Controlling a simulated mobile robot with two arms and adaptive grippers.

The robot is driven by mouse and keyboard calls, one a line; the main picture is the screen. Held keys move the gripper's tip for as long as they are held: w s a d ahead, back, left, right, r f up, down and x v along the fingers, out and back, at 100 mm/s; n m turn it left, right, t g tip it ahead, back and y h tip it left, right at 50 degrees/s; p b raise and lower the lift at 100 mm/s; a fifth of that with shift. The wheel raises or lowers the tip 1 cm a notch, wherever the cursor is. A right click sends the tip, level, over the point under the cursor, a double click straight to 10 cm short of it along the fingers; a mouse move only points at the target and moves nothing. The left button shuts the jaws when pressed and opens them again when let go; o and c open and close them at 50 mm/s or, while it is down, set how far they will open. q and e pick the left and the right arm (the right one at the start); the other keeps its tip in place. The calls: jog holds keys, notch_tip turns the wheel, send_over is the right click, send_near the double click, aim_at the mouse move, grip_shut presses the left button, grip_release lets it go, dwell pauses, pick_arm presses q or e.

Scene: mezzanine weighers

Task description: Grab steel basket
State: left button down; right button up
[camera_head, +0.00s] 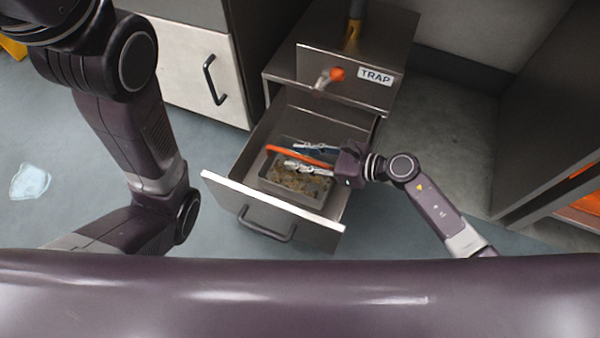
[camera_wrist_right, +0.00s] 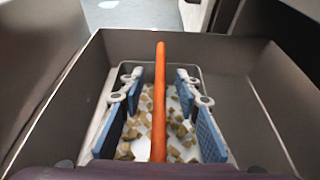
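The steel basket (camera_head: 289,195) sits inside the open drawer (camera_head: 268,208), with brownish bits on its floor. Its orange handle (camera_head: 285,150) stands up across the basket. In the right wrist view the handle (camera_wrist_right: 160,100) runs straight up the middle. My right gripper (camera_head: 294,156) reaches into the drawer from the right. Its two blue-padded fingers (camera_wrist_right: 160,82) are apart, one on each side of the handle, with clear gaps, and hold nothing. My left arm comes in from the left, but its gripper is out of view.
Above the drawer is a steel cabinet with a TRAP label (camera_head: 375,76) and an orange-tipped valve lever (camera_head: 332,76). A white-fronted cabinet (camera_head: 185,70) stands to the left. A puddle-like patch (camera_head: 30,181) lies on the floor at left.

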jog(key=shift+a, duration=0.1)
grip_shut()
jog(key=shift+w+r, duration=0.1)
dwell(0.6)
